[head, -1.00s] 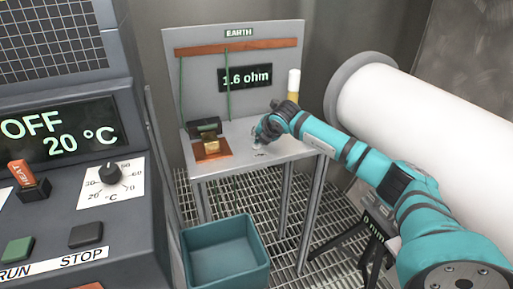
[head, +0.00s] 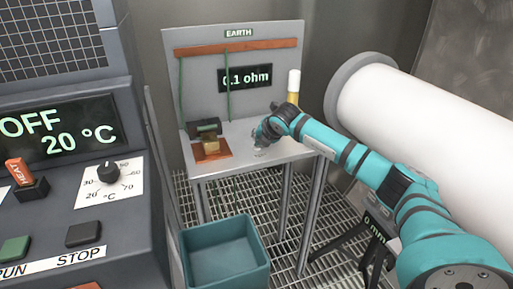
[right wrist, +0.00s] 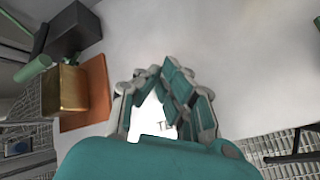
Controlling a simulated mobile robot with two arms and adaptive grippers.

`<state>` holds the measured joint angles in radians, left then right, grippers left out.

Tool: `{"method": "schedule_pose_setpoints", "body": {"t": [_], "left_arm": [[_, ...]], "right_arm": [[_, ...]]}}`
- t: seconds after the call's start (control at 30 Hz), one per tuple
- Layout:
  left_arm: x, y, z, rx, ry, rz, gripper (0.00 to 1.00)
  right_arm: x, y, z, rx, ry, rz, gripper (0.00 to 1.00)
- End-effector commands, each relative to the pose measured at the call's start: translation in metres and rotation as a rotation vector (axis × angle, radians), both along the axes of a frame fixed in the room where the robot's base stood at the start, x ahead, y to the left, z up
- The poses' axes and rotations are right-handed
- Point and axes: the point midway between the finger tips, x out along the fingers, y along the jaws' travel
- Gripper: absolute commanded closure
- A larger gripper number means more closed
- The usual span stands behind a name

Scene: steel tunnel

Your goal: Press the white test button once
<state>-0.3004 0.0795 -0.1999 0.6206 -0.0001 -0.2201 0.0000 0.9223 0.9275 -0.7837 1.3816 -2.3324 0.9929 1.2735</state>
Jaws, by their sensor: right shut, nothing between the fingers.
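My right gripper (head: 262,138) is shut and points down at the top of the small grey table (head: 275,151), right of the copper plate. In the right wrist view its closed fingers (right wrist: 163,82) are over a bright white patch (right wrist: 147,113) with the letters "TE" partly showing. I cannot make out the white test button itself; the gripper hides that spot. The dark display (head: 245,79) on the panel behind reads 0.1 ohm. My left gripper is not in view.
A copper plate (head: 226,156) with a brass block (head: 211,145) and a dark block lies left of the gripper. A white-and-yellow cylinder (head: 294,82) stands behind. A teal bin (head: 226,226) is below. A large white pipe (head: 425,130) is at right.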

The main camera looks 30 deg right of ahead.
Motion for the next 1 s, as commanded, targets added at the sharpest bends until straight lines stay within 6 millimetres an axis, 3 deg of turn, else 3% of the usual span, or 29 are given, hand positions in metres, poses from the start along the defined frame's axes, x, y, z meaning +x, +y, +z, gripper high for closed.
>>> {"method": "schedule_pose_setpoints", "body": {"t": [0.43,1.0], "left_arm": [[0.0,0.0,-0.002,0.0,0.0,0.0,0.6],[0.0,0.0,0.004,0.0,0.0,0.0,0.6]], "right_arm": [[0.0,0.001,-0.003,0.0,0.004,0.001,1.0],[0.0,0.001,0.015,0.0,0.001,0.0,1.0]]}}
